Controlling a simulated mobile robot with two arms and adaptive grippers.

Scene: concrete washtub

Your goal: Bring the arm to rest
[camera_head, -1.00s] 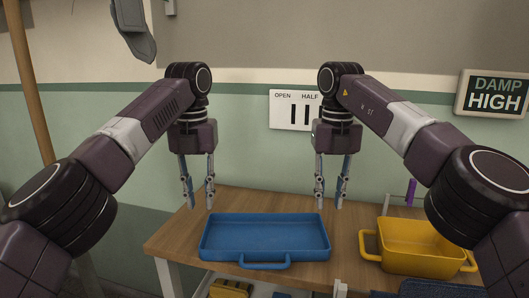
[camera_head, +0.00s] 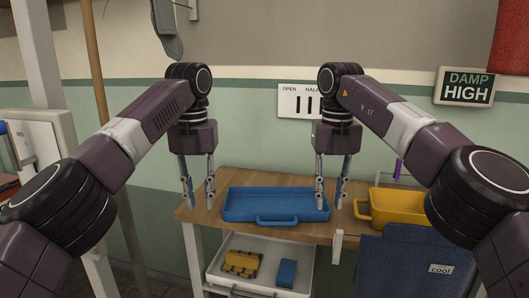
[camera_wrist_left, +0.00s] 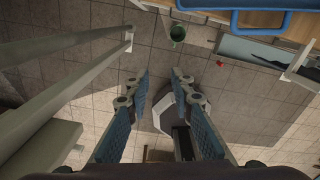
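My left gripper (camera_head: 198,192) hangs pointing down at the left end of the wooden table in the head view. Its two fingers are apart with nothing between them. The left wrist view also shows it open and empty (camera_wrist_left: 160,88), above the tiled floor. My right gripper (camera_head: 330,192) hangs pointing down near the right end of the blue tray (camera_head: 262,219) in the head view. Its fingers are apart, and I see nothing held. Both arms are bent in a near mirror pose.
The wooden table (camera_head: 200,214) carries the blue tray and a yellow bin (camera_head: 392,217). Below is a white drawer (camera_head: 228,278) with a yellow-black item (camera_head: 242,263) and a blue item (camera_head: 287,273). A blue panel marked "cool" (camera_head: 405,255) stands front right. A post (camera_head: 45,60) rises at left.

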